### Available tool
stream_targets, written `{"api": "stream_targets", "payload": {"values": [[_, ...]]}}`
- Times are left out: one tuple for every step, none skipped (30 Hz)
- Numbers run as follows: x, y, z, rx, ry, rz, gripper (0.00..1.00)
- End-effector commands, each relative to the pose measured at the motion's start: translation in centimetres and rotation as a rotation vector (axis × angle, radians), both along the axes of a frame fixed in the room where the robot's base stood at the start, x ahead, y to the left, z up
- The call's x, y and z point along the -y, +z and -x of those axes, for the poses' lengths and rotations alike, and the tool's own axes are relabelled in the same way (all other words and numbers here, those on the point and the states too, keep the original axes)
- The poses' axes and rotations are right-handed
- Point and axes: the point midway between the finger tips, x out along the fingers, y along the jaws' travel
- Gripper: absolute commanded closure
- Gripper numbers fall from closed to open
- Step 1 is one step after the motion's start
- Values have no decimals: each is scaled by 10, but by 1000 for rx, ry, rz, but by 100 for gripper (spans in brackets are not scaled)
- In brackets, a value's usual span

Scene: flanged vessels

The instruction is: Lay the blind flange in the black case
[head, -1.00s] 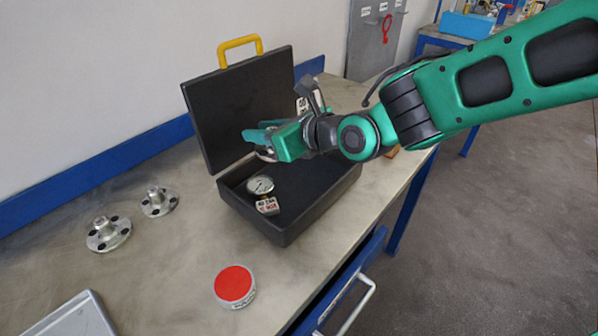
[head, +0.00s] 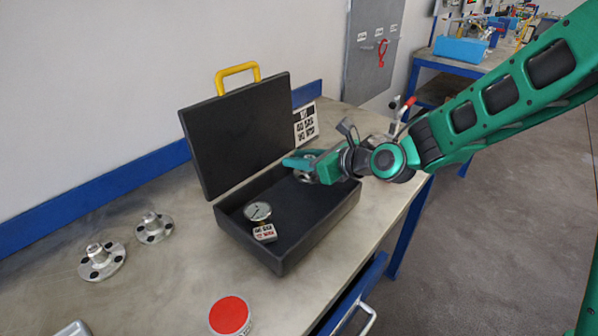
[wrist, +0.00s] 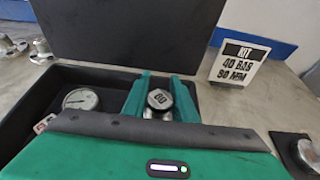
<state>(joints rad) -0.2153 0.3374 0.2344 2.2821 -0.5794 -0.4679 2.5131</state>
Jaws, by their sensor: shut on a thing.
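The black case (head: 283,262) stands open on the bench, its lid (head: 240,133) upright at the back. My gripper (head: 296,166) is over the far right part of the case. In the wrist view my gripper (wrist: 160,98) is shut on a round metal piece with a dark marked top, the blind flange (wrist: 159,99), held between the two green fingers. In the head view the flange is mostly hidden by the fingers. I cannot tell whether it touches the case floor.
A pressure gauge (head: 257,212) with a printed tag (head: 264,233) lies in the case's left part. Two flanged fittings (head: 101,261) (head: 154,228) stand left. A red-topped tin (head: 230,315) is in front. A kit sign (head: 305,124) stands behind the case.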

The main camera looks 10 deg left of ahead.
Motion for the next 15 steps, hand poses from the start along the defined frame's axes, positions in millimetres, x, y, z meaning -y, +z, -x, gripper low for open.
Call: {"api": "stream_targets", "payload": {"values": [[0,-1,0,1,1,-2,100],[-1,-3,0,1,1,-2,100],[-1,-6,0,0,1,-1,100],[-1,-9,0,-1,1,-2,100],[-1,-13,0,-2,1,-2,100],[-1,-18,0,-3,1,-2,100],[-1,-22,0,-2,1,-1,100],[-1,-26,0,-2,2,-2,100],[-1,-31,0,-3,2,-2,100],[-1,-34,0,-2,1,-2,100],[-1,-36,0,0,1,-3,100],[-1,-38,0,0,2,-2,100],[-1,-39,0,0,2,-2,100],[-1,-39,0,1,2,-3,100],[-1,-39,0,2,1,-2,100]]}}
